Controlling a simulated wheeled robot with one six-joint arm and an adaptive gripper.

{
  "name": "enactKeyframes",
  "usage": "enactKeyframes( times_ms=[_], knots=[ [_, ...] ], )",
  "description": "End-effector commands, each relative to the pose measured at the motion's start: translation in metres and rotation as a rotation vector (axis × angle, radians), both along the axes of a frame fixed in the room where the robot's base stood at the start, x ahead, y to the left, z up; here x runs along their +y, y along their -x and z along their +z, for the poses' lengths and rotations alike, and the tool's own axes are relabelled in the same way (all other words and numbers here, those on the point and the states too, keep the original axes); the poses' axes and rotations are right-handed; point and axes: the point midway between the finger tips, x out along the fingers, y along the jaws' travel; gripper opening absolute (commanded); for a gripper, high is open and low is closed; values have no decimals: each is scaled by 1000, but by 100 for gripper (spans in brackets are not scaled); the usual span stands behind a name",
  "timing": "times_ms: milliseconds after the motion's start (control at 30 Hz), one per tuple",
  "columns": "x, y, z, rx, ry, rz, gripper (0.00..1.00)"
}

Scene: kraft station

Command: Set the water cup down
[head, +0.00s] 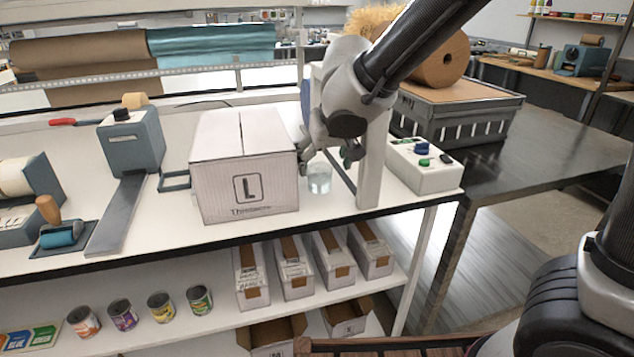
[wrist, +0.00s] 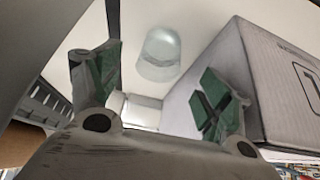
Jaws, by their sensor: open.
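The water cup (head: 319,180) is a small clear cup standing upright on the white bench top, just right of the white box marked L. In the wrist view the cup (wrist: 159,55) stands on the white surface beyond the fingertips, between the two green-padded fingers. My gripper (head: 333,158) is just above and behind the cup in the head view. Its fingers (wrist: 160,85) are spread wide with nothing between the pads. The cup's upper part is partly covered by my gripper in the head view.
The white box (head: 245,170) stands close left of my gripper. A white post rises to the right, beside a control box (head: 424,165) with buttons. A grey crate (head: 455,115) is behind it. The bench's front edge is near the cup.

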Motion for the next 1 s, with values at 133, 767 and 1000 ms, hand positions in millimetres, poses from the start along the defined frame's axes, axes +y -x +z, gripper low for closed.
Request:
enactKeyframes(
  times_ms=[133,767,1000],
  knots=[
    [3,-12,-17,4,2,0,78],
    [10,-32,-46,0,0,1,64],
    [10,-32,-46,0,0,1,26]
  ],
)
